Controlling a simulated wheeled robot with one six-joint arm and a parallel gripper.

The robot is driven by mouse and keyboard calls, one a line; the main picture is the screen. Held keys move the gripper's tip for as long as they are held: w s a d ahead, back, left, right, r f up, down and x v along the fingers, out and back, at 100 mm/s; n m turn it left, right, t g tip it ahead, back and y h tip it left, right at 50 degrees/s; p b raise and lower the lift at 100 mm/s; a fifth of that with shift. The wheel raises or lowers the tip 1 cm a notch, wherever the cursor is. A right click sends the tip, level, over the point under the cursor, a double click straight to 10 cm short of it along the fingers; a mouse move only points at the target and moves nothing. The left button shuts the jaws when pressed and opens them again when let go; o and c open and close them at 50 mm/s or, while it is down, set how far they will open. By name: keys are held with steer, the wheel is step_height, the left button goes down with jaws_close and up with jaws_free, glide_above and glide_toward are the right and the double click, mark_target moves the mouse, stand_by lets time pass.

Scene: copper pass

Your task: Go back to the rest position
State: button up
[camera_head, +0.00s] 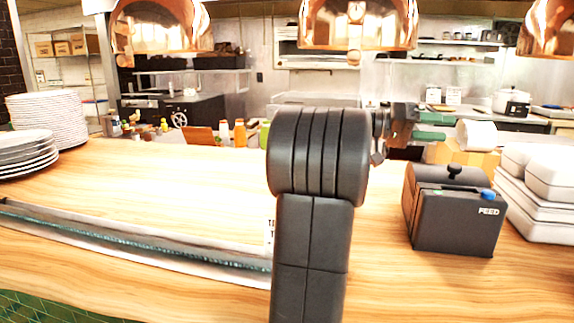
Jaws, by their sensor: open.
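My dark arm stands upright in the middle of the view, over the wooden counter (180,190). My gripper (448,127) is at the right of the arm, raised above counter height and pointing right. Its two green fingers are apart, with nothing seen between them. A white roll (477,136) shows just right of the fingertips; I cannot tell its distance from them.
A black printer marked FEED (456,217) stands on the counter below my gripper, with stacked white containers (545,196) beside it. Plate stacks (45,120) stand at left. Copper lamps (358,22) hang above. The counter's left middle is clear behind a metal rail (130,247).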

steer(key=w+d+f+n+p, duration=0.2)
steer(key=w+n+p, duration=0.7)
steer(key=p, duration=1.4)
steer(key=shift+w+d+f+n+p, duration=0.2)
steer(key=shift+w+f+n+p, duration=0.05)
steer(key=shift+w+n+p, duration=0.15)
